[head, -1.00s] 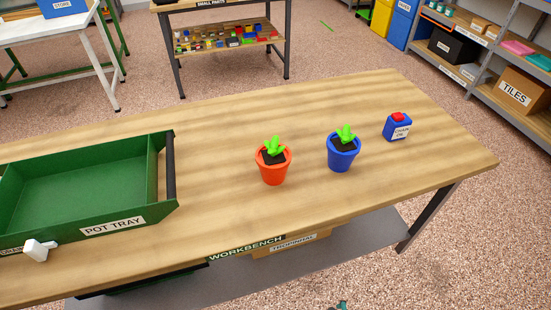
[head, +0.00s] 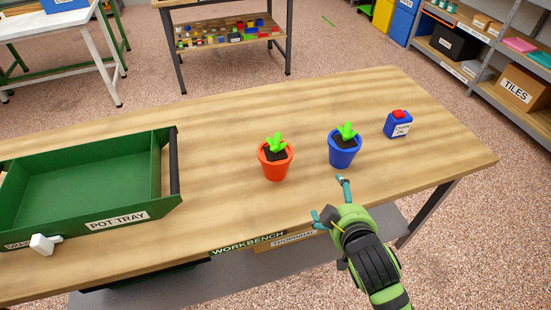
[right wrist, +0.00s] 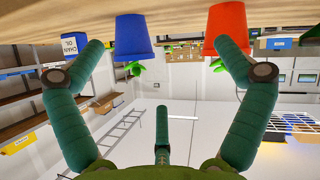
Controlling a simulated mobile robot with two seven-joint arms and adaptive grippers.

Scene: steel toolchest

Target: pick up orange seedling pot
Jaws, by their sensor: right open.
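The orange seedling pot (head: 275,165) stands upright on the workbench, with dark soil and a bright green plant. It also shows upside down in the right wrist view (right wrist: 226,25), near the right-hand finger. My right gripper (head: 330,200) is open and empty over the bench's front edge, to the right of the orange pot and nearer the front. In the right wrist view its spread fingers (right wrist: 160,58) have nothing between them. A blue pot (head: 343,154) with a similar plant stands to the right of the orange one. My left gripper is not in view.
A green pot tray (head: 115,216) sits at the left of the workbench (head: 230,120), with a small white block (head: 44,244) at its front. A blue chain oil container (head: 397,126) stands right of the blue pot. Bare wood lies between tray and orange pot.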

